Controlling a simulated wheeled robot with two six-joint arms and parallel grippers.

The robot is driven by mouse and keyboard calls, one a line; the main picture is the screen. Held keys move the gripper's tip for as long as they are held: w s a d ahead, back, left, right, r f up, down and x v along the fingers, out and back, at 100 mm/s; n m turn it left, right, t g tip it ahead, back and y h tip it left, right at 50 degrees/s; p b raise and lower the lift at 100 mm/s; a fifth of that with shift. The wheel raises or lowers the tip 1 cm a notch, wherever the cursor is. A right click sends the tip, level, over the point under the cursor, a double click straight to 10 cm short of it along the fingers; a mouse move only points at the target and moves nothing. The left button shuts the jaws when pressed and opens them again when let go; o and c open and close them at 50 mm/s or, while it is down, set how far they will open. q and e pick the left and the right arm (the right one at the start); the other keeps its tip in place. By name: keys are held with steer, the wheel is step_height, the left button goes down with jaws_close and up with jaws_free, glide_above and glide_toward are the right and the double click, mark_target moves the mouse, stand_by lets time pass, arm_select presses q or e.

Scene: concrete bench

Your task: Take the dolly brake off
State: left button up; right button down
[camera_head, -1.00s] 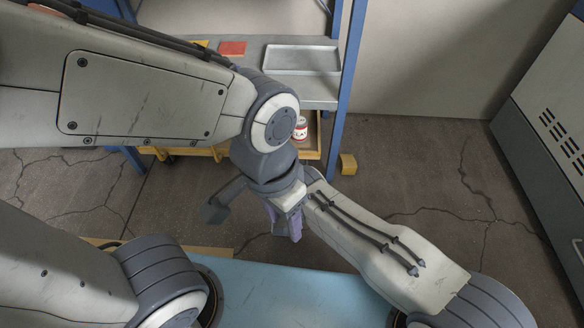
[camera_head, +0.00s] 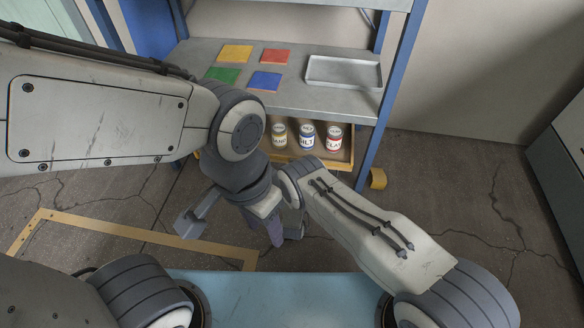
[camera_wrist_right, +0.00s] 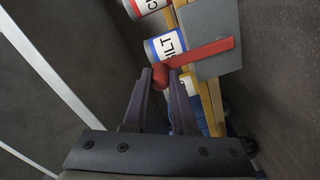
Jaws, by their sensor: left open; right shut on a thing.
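The dolly (camera_head: 335,165) is a yellow-edged tray under the rack, with three labelled cans in it. In the right wrist view, a red brake lever (camera_wrist_right: 205,54) with a round knob runs from a grey plate (camera_wrist_right: 212,32) beside the dolly's yellow edge (camera_wrist_right: 211,105). My right gripper (camera_wrist_right: 161,76) is shut on the lever at its knob. In the head view the right gripper is mostly hidden behind the left one. My left gripper (camera_head: 275,232) is open and empty, its purple fingers pointing down above the floor. The lever is hidden in the head view.
The cans are yellow (camera_head: 280,134), blue (camera_head: 307,138) and red (camera_head: 334,138). The grey shelf (camera_head: 330,103) above holds coloured squares and a metal tray (camera_head: 343,72). A blue rack post (camera_head: 391,95) stands to the right. A yellow outline (camera_head: 130,232) marks clear floor at left.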

stand_by(0.4)
steer(key=c, duration=0.7)
jaws_free()
steer(key=shift+a, duration=0.1)
steer(key=s+a+p, duration=0.1)
steer(key=s+p, duration=0.3)
steer(key=s, duration=0.6)
steer(key=shift+a, duration=0.25)
steer(key=shift+s, duration=0.1)
